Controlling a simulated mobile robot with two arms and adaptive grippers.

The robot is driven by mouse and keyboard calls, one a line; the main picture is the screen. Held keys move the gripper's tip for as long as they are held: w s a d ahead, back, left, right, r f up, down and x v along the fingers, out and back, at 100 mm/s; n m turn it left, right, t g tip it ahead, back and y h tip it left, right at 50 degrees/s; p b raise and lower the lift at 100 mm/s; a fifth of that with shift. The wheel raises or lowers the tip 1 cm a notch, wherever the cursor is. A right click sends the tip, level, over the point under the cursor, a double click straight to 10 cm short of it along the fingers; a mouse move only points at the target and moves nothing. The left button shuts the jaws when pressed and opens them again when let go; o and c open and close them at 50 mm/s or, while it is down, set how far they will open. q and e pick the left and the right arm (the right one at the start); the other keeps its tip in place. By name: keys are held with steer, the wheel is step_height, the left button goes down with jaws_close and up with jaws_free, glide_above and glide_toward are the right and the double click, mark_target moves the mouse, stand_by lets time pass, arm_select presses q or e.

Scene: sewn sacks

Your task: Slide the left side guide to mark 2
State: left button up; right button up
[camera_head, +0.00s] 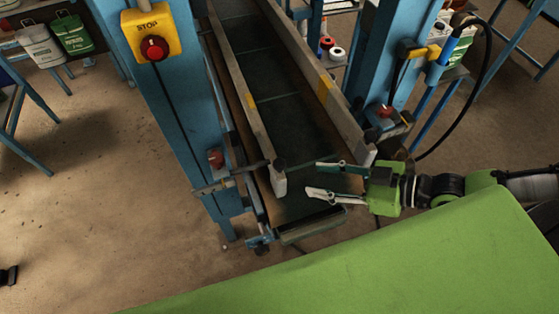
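The left side guide (244,92) is a long metal rail along the left side of the dark conveyor belt (290,105). It has a yellow patch and a pale block with a dark knob at its near end (279,178). The right side guide (318,78) runs along the other side. My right gripper (322,180) reaches in from the right over the near end of the belt. Its fingers are spread, with nothing between them, and their tips point left toward the left guide's near end, apart from it in the picture. Mark numbers are not readable. I cannot make out my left gripper.
Blue posts flank the belt; the left one (172,95) carries a yellow stop box (151,31) with a red button. A black hose (482,75) loops at the right. A green surface (400,258) fills the foreground. A small dark piece (8,275) at the left edge is unclear.

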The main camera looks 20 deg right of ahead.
mark_target(280, 163)
steer(key=shift+t, duration=0.3)
steer(key=x, duration=0.3)
steer(key=w+r+x, duration=0.1)
steer(key=x, duration=0.6)
steer(key=shift+w+d+r, duration=0.1)
steer(key=shift+w+r, duration=0.1)
steer(key=shift+w, duration=0.45)
steer(key=shift+w+a+f, duration=0.35)
steer(key=shift+a+f, duration=0.05)
steer(key=shift+a, duration=0.05)
jaws_close()
steer(key=shift+r, duration=0.1)
